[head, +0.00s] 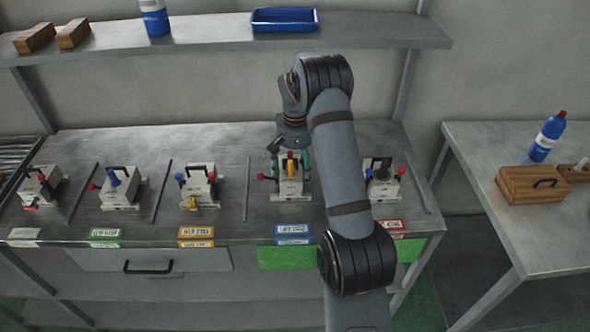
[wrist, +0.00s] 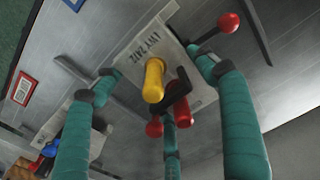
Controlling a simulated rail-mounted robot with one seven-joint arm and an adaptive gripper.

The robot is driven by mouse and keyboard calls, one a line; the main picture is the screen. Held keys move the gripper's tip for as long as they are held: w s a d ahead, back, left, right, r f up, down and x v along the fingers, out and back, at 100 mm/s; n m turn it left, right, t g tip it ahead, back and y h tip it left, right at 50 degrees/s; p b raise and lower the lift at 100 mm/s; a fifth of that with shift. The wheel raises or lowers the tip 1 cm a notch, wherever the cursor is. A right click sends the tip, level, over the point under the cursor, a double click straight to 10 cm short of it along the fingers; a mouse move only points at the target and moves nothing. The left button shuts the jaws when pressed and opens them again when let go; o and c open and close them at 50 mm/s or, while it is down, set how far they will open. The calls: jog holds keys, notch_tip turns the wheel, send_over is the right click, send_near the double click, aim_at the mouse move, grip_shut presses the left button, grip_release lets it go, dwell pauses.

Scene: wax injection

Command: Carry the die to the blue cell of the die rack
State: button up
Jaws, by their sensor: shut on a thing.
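My gripper (head: 290,160) has teal fingers and is shut on a pale block-shaped die (head: 290,197) with a yellow knob, a dark handle and red ball knobs. The die is upright in the blue-labelled cell; I cannot tell whether it touches the surface. In the wrist view the fingers (wrist: 155,78) close around the die (wrist: 132,72), its printed face and yellow knob showing. The blue label (head: 293,229) is on the front edge of the die rack (head: 130,227). My forearm hides part of the space right of the held die.
Other dies stand in the white (head: 40,188), green (head: 122,190), yellow (head: 199,190) and red (head: 383,187) cells, split by thin metal dividers (head: 246,190). A shelf (head: 200,39) runs above. A side table (head: 490,150) at right holds a wooden box (head: 530,186) and bottle (head: 547,137).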

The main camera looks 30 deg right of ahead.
jog(key=o, duration=1.9)
jog(key=shift+o, duration=0.2)
jog(key=shift+s+f, duration=0.1)
jog(key=shift+s, duration=0.05)
notch_tip(320, 180, up, 12)
jog(key=shift+r, duration=0.15)
notch_tip(320, 180, down, 12)
jog(key=shift+r+p, duration=0.3)
jog(key=shift+p, duration=0.05)
